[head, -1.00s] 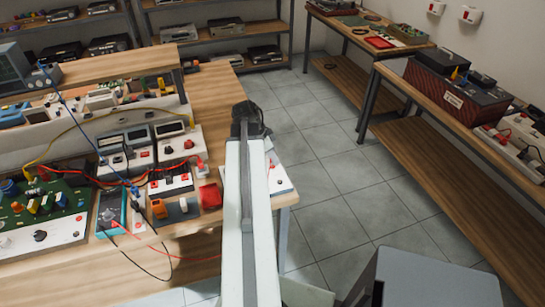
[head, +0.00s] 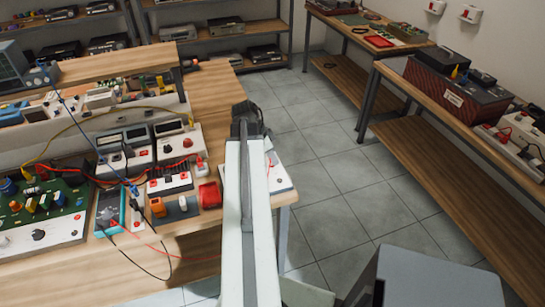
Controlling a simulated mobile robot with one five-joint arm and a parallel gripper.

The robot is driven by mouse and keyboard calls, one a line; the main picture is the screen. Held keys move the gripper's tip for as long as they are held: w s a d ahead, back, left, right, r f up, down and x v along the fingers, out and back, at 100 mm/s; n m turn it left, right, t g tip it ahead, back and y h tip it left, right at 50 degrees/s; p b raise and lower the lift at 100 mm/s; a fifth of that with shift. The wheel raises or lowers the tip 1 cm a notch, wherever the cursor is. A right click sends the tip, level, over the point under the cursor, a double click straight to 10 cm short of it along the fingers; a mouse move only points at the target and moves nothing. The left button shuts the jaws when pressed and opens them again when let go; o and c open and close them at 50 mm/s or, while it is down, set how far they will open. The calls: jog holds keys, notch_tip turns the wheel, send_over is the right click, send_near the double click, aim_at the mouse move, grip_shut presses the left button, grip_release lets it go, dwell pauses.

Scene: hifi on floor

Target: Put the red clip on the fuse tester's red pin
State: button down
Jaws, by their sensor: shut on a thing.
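My gripper (head: 248,118) is at the far end of my pale arm, over the right side of the wooden bench. Its jaws are seen from behind and are shut on the red clip, which my arm hides. A thin red lead (head: 190,259) runs from the teal multimeter (head: 110,210) across the bench and behind my arm. A thin red line shows again right of my arm, below the gripper. A white low box (head: 281,182), which looks like the fuse tester, sits at the bench's right edge, partly hidden by my arm. I cannot make out its red pin.
Left of my arm are a red box (head: 209,195), a white box with red switches (head: 169,184), meters and a green circuit board (head: 45,205). Red, yellow, blue and black leads cross the bench. Tiled floor (head: 330,160) is clear to the right, before another bench (head: 465,140).

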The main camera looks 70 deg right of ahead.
jog(key=shift+f+b, duration=0.35)
jog(key=shift+f, duration=0.05)
dwell(0.4)
jog(key=c, duration=1.3)
grip_release()
jog(key=shift+o, duration=0.2)
jog(key=p+v, duration=0.7)
jog(key=v, duration=0.1)
